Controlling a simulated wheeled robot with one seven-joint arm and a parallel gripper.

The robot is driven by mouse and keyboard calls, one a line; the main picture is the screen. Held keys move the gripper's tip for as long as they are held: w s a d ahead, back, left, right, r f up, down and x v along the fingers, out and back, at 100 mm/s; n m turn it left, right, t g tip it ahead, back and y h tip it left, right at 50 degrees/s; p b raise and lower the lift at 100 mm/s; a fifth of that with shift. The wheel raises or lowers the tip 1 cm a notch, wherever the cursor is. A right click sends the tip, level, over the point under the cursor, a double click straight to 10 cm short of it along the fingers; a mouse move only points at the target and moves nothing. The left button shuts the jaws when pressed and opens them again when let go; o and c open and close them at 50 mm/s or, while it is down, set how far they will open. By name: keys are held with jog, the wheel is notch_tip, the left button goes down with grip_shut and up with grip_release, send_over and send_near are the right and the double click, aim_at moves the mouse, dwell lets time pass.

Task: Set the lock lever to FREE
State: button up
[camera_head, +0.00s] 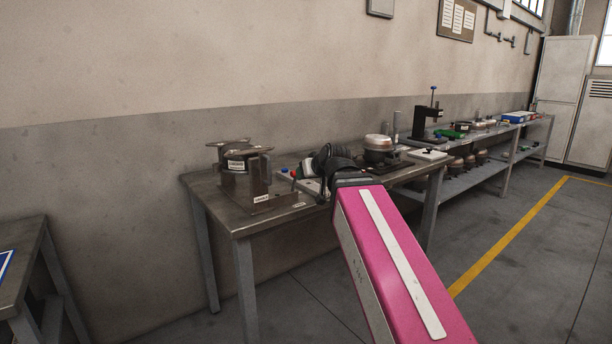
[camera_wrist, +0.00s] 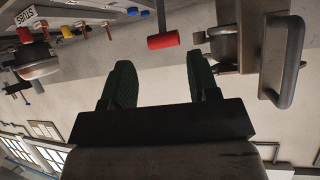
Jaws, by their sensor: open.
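A lever with a thick red grip (camera_wrist: 163,41) on a thin grey rod shows at the top centre of the wrist view. I cannot read a FREE mark near it. My gripper (camera_wrist: 163,75) is open, its two dark green fingers apart with nothing between them. The red grip appears beyond the fingertips, between their lines, and looks apart from them. In the head view my gripper (camera_head: 328,166) is over the bench with a board under it; its fingers are hard to make out there. A small red spot (camera_head: 293,173) shows left of it, perhaps the same grip.
A metal fixture (camera_head: 240,172) stands on the bench (camera_head: 228,214) left of my gripper; a fixture with a looped handle (camera_wrist: 290,62) fills the wrist view's right. A round compressor (camera_head: 378,148) stands to the right. Open floor lies right of the yellow line (camera_head: 510,238).

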jog(key=m+g+h, duration=0.3)
jog(key=m+g, duration=0.5)
jog(key=m, duration=0.7)
send_near(295, 182)
jog(key=x, duration=0.8)
jog(key=shift+w+f, duration=0.15)
jog(key=shift+w, duration=0.15)
jog(key=shift+c, duration=0.3)
